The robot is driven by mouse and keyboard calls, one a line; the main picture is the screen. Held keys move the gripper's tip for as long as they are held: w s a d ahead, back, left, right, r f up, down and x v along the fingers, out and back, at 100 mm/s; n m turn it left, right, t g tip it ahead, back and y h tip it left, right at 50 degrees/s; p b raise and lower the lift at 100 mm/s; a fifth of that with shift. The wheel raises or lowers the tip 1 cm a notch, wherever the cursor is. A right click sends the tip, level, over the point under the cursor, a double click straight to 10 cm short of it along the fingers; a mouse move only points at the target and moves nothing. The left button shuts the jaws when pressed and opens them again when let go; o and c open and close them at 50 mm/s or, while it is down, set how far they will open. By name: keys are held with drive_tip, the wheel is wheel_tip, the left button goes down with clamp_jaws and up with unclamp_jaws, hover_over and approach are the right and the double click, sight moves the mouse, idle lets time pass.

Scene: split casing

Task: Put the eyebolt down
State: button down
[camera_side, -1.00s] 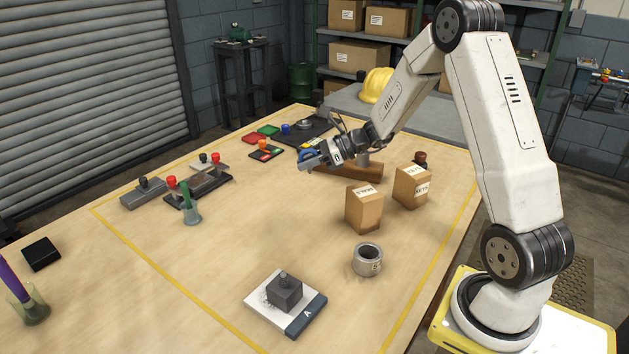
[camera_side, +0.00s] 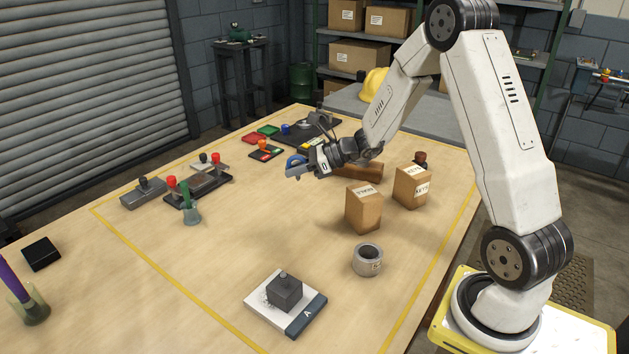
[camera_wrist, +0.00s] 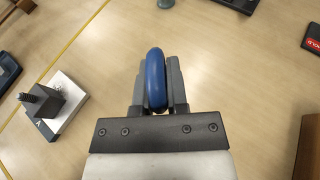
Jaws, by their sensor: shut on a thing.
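The eyebolt (camera_wrist: 155,80) shows in the wrist view as a blue ring, gripped between the two grey fingers of my gripper (camera_wrist: 156,84). In the side view the blue eyebolt (camera_side: 296,160) sits at the end of my gripper (camera_side: 298,171), which is held above the table. The gripper is shut on it. The table surface under it looks bare. The lower part of the eyebolt is hidden from the wrist view.
A dark grey block on a white plate marked A (camera_side: 304,320) stands at the front. A grey ring (camera_side: 367,260) and two cardboard boxes (camera_side: 363,209) are to the right. A fixture with red knobs (camera_side: 199,190) is at left. The table's middle (camera_side: 270,235) is clear.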

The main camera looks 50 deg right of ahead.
drive_tip(key=s+a+f+m+t+h, duration=0.1)
drive_tip(key=a+f+m+t+h, duration=0.1)
drive_tip(key=a, duration=0.5)
drive_tip(key=shift+s+a+f+m+h, duration=0.2)
drive_tip(key=shift+f+m+h, duration=0.3)
drive_tip(key=shift+f, duration=0.55)
hover_over(282, 239)
drive_tip(key=shift+f, duration=2.2)
drive_tip(key=shift+f, duration=0.1)
drive_tip(key=shift+f, duration=1.65)
drive_tip(key=shift+f, duration=0.1)
drive_tip(key=c, duration=0.6)
unclamp_jaws()
drive_tip(key=shift+f, duration=0.1)
drive_tip(key=shift+c, duration=0.2)
